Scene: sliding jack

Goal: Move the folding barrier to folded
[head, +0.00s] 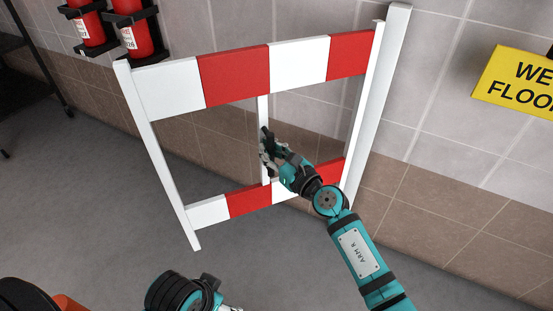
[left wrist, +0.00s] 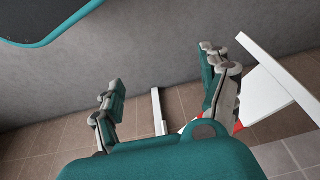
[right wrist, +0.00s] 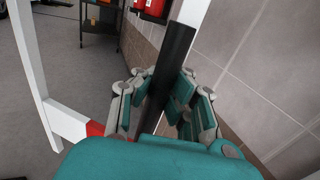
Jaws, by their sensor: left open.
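The folding barrier (head: 234,75) stands by the wall with red and white striped boards. Its front frame stands apart from a rear white post (head: 263,110), and another white upright (head: 378,95) is at the right. My right gripper (head: 267,150) is at the rear post inside the frame. In the right wrist view its fingers (right wrist: 163,90) are drawn in on both sides of a black section (right wrist: 172,62) of that post. The finger pads' contact is partly hidden. My left gripper (left wrist: 162,68) is open and empty, with white barrier parts (left wrist: 270,95) beyond its fingers.
Two red fire extinguishers (head: 137,35) hang on the tiled wall behind the barrier. A yellow sign (head: 518,82) is on the wall at the right. A dark shelf (right wrist: 100,22) stands further off. Grey floor (head: 100,190) is clear left of the barrier.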

